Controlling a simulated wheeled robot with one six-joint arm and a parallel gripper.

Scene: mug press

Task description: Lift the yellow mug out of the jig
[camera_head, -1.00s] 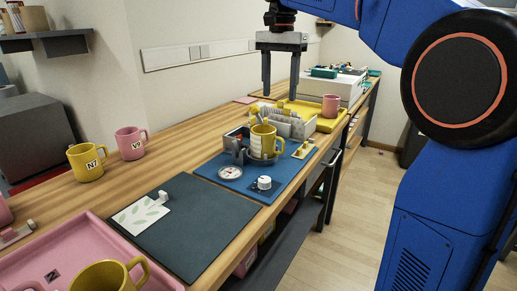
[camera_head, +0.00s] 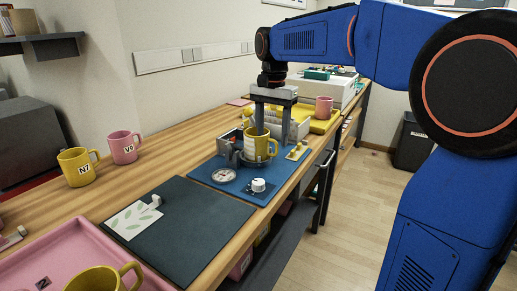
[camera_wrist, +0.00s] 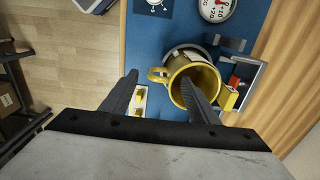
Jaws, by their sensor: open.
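The yellow mug (camera_head: 257,146) stands upright in the jig (camera_head: 237,157) on the blue mat, and its handle points right in the head view. In the wrist view the mug (camera_wrist: 196,78) shows its open mouth, with the handle to the left. My gripper (camera_head: 271,138) is open and low over the mug. In the wrist view one finger of my gripper (camera_wrist: 162,82) overlaps the mug's mouth and the other is left of the handle. The handle lies between the fingers. I cannot tell how deep the fingertips reach.
A gauge (camera_head: 223,175) and a white knob (camera_head: 258,185) sit on the blue mat (camera_head: 205,172). The dark mat (camera_head: 180,235) has mostly clear room.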

